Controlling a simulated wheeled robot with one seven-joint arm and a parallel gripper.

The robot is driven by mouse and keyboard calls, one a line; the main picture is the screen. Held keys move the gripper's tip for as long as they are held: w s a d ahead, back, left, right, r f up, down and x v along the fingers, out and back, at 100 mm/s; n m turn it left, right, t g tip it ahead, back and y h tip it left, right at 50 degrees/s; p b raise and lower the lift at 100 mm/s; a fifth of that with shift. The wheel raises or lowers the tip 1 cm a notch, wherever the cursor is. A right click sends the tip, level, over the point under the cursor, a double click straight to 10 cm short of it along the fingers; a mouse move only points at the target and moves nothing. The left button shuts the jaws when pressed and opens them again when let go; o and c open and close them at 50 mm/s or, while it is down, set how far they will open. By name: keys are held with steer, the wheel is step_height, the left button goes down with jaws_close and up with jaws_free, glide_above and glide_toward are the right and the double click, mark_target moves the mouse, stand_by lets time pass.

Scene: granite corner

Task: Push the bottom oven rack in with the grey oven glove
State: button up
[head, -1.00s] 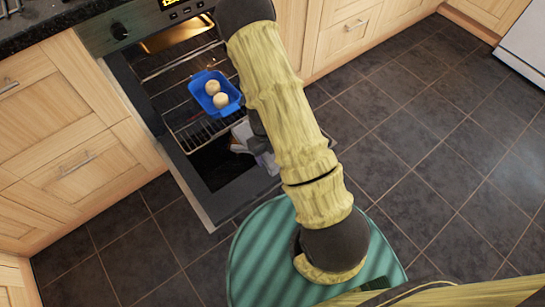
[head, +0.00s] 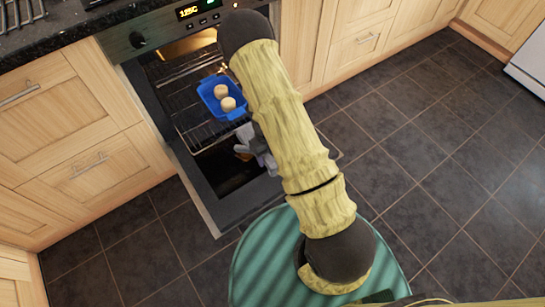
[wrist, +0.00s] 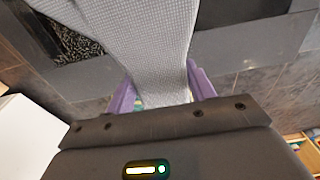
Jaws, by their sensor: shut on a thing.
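The oven is open with its door (head: 208,198) folded down. A wire rack (head: 200,134) sticks out above the door and bears a blue dish (head: 210,103) with two pale round buns. Whether another rack lies below is hard to tell. My gripper (wrist: 160,92) has purple fingers on either side of the grey oven glove (wrist: 155,50) and is shut on it. In the head view the grey glove (head: 249,138) is partly hidden by my arm, close to the rack's front right end. Contact between glove and rack cannot be made out.
Wooden cupboards (head: 75,140) flank the oven on both sides, under a dark granite worktop (head: 60,35). The dark tiled floor (head: 430,170) to the right is clear. The lowered oven door lies below the rack and glove.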

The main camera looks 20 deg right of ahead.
mark_target(253, 135)
steer(key=shift+w+a+r+p, duration=0.1)
steer(key=shift+w+a+p, duration=0.1)
steer(key=shift+w, duration=0.25)
steer(key=shift+w+a+p, duration=0.2)
steer(key=shift+w, duration=0.25)
steer(key=shift+w+a, duration=0.15)
steer(key=shift+w, duration=0.55)
steer(key=shift+p, duration=0.3)
steer(key=shift+w+a+p, duration=0.2)
steer(key=shift+w, duration=0.35)
steer(key=shift+w+a+p, duration=0.15)
steer(key=shift+w+a, duration=0.05)
steer(key=shift+w, duration=0.35)
steer(key=shift+w+a, duration=0.25)
steer(key=shift+w, duration=0.5)
steer(key=shift+w+a, duration=0.2)
steer(key=shift+w, duration=0.55)
steer(key=shift+w+a, duration=0.25)
steer(key=shift+w, duration=0.5)
